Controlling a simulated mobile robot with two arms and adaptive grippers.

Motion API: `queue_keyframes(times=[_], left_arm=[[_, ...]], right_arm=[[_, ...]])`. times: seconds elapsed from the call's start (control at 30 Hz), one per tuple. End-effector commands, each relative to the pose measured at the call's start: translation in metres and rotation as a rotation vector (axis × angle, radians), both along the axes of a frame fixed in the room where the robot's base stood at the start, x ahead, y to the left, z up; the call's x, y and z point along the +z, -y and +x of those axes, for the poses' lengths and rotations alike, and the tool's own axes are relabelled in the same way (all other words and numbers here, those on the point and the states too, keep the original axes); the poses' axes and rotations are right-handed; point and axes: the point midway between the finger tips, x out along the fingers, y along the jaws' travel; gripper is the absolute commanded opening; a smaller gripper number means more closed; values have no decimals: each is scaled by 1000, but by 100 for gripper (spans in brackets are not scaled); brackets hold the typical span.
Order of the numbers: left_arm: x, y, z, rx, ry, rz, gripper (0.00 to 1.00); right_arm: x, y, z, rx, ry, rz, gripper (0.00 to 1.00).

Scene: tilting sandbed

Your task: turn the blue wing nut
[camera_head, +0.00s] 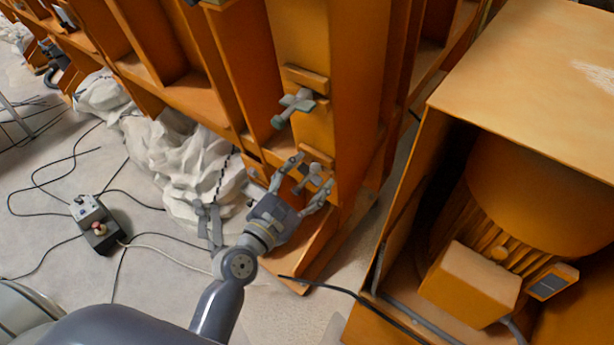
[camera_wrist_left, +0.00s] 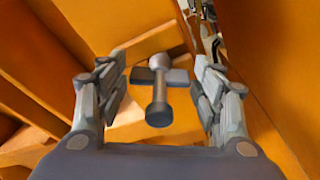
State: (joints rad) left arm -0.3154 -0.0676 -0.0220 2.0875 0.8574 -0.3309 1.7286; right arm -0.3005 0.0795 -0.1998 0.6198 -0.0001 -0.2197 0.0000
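A grey-blue wing nut (camera_head: 312,178) sits low on the orange frame post, on a threaded rod or bolt. It also shows in the left wrist view as a dark grey wing nut (camera_wrist_left: 160,80) with two flat wings and a round shaft pointing at the camera. My left gripper (camera_head: 308,174) is open, with one finger on each side of this nut. In the wrist view the left gripper (camera_wrist_left: 160,66) shows gaps between both fingers and the wings. A second wing nut (camera_head: 296,103), grey with a greenish tip, sits higher on the same post. My right gripper is not in view.
The orange ribbed frame (camera_head: 358,90) rises right beside my left gripper. An orange housing with a motor (camera_head: 468,285) stands at the right. A control box (camera_head: 95,222) and loose cables lie on the pale floor, next to white crumpled material (camera_head: 185,165).

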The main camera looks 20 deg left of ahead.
Motion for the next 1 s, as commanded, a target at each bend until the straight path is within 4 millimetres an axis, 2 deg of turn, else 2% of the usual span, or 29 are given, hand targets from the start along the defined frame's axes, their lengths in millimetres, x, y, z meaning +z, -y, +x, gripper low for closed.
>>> queue_keyframes(times=[0.03,0.1,0.57,1.0], left_arm=[[0,0,0,0,0,0,41],[0,0,0,0,0,0,26],[0,0,0,11,23,63,25],[0,0,0,72,143,393,25]], right_arm=[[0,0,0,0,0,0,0],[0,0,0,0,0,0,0],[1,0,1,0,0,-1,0],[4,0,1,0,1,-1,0]])
